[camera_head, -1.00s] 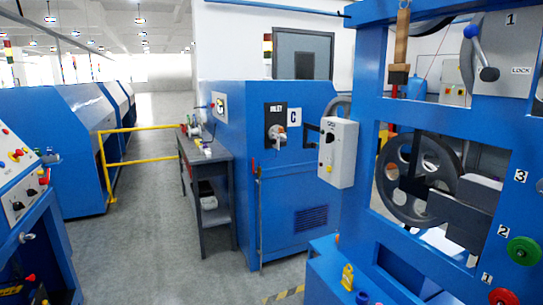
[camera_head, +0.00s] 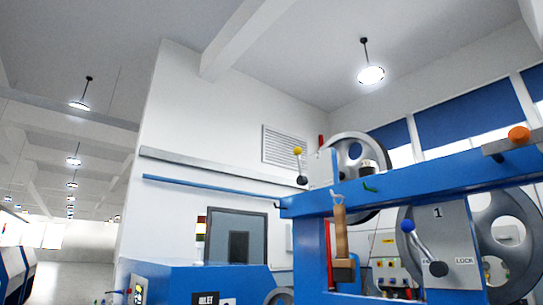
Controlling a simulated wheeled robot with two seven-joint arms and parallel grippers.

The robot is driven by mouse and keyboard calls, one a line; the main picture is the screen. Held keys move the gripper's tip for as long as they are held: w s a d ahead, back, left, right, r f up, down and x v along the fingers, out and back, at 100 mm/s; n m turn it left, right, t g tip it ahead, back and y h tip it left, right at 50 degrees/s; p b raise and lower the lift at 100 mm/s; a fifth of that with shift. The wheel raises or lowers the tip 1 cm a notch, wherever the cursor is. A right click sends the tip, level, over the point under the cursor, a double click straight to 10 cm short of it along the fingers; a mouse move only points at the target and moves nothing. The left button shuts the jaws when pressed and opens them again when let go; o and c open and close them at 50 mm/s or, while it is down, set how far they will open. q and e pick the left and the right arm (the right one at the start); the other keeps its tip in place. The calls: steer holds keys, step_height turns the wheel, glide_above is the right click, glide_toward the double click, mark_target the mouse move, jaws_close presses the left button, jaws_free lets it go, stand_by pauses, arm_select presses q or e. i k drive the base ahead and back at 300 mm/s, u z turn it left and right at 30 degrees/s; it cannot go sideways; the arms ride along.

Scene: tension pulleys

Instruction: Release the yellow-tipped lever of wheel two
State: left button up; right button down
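A lever with a yellow ball tip (camera_head: 298,151) stands nearly upright at the top left of the blue machine frame (camera_head: 400,190). Its dark lower end is beside a light grey plate (camera_head: 322,168). A large grey spoked wheel (camera_head: 342,146) is just behind that plate. No number for this wheel is readable from here. A lever with a blue ball tip (camera_head: 408,226) slants across a grey plate (camera_head: 455,235) marked "1" and "LOCK", in front of another large wheel (camera_head: 515,235). Neither of my grippers is in view.
An orange ball tip (camera_head: 519,135) is on the upper right beam. A brown hanging block (camera_head: 341,232) is under the frame's left part. A blue cabinet (camera_head: 190,283) is at the lower left. Ceiling lamps (camera_head: 371,75) hang above.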

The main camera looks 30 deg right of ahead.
mark_target(301, 181)
steer(key=z, duration=0.35)
steer(key=i, duration=0.6)
steer(key=z, duration=0.55)
